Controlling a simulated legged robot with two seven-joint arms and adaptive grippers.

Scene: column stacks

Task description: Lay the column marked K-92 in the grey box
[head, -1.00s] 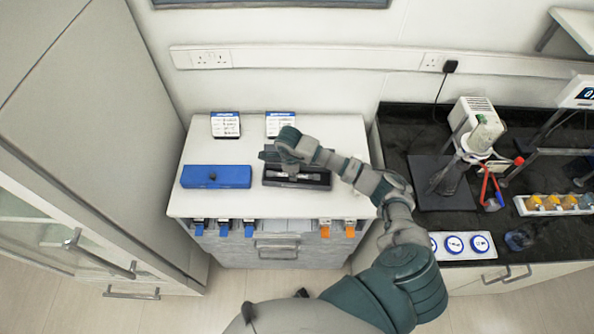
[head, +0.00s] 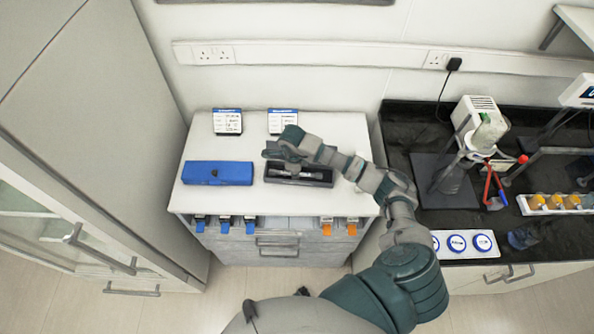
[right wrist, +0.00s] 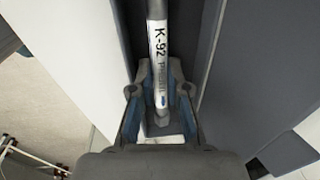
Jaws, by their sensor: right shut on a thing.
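The column marked K-92 (right wrist: 158,65) is a thin silver rod with a white label. In the right wrist view it runs up the picture between the fingers of my right gripper (right wrist: 157,98), which is shut on it near its lower end. In the head view the column (head: 297,171) shows pale inside the long, open dark grey box (head: 318,184) on the white cabinet top. My right gripper (head: 276,153) is at the box's back left edge. I cannot tell whether the column touches the box floor. My left gripper is out of view.
A closed blue box (head: 217,174) lies left of the grey box. Two label cards (head: 228,122) (head: 283,122) stand behind. Blue and orange-tabbed items (head: 327,228) line the cabinet's front edge. A dark bench (head: 400,130) with lab equipment is at right, a tall cupboard (head: 80,130) at left.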

